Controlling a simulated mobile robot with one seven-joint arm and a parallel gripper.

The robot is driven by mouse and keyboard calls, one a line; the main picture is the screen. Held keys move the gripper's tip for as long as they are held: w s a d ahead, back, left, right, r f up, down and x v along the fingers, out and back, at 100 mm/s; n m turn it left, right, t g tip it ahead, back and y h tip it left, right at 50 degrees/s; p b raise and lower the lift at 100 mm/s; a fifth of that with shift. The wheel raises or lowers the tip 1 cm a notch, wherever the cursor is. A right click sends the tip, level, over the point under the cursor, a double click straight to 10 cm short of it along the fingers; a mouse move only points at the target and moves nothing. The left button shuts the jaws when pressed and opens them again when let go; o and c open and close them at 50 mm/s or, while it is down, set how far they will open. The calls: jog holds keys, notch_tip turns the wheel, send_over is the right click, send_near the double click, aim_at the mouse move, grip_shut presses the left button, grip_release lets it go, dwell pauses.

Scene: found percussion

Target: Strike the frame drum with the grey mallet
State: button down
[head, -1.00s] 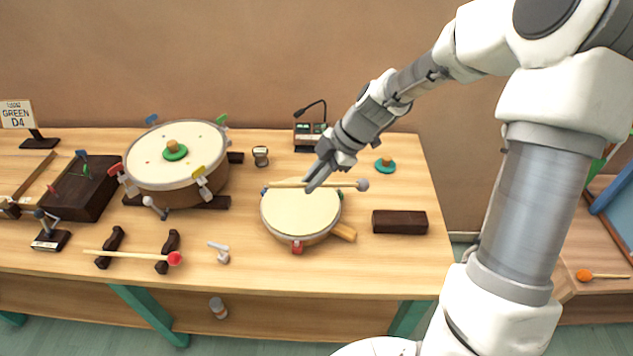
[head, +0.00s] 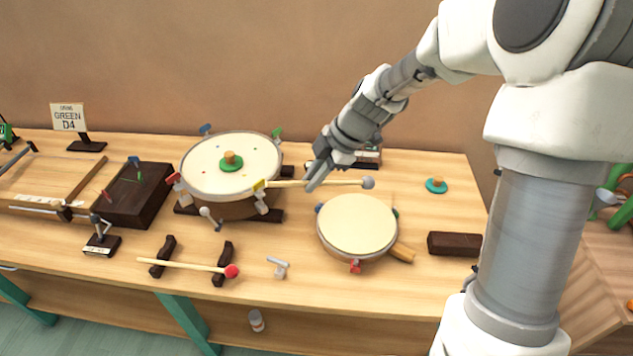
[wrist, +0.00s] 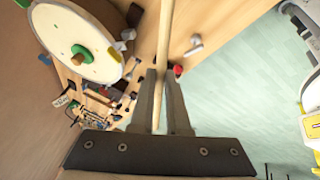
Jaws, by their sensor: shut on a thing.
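The frame drum (head: 357,226) is the smaller round drum with a cream skin, lying on the table right of centre in the head view. A wooden handle sticks out at its lower right. My gripper (head: 314,180) is shut on the shaft of the grey mallet (head: 345,183), which also shows in the wrist view (wrist: 165,30). The mallet lies almost level, its round grey head (head: 368,183) pointing right, above the drum's far edge in the picture. The head appears apart from the skin. The wrist view does not show the mallet's head.
A large drum (head: 205,160) with coloured keys stands left of my gripper, near the mallet's tail end. A red-headed mallet (head: 200,265) rests on two dark cradles. A dark block (head: 454,244) lies right of the frame drum. A small grey key (head: 279,267) lies in front.

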jog(key=shift+w+a+r, duration=0.15)
jog(key=shift+a+r, duration=0.05)
jog(key=shift+a, duration=0.4)
jog(key=shift+f+b, duration=0.1)
jog(key=shift+b, duration=0.35)
jog(key=shift+f+b, duration=0.3)
jog(key=shift+b, duration=0.05)
notch_tip(320, 180, down, 4)
jog(key=b, duration=0.4)
jog(key=shift+f, duration=0.15)
notch_tip(320, 180, down, 7)
jog(key=d+y+b, duration=0.2)
jog(key=b, duration=0.5)
notch_tip(320, 180, up, 7)
jog(key=p, duration=0.3)
jog(key=shift+w+g, duration=0.3)
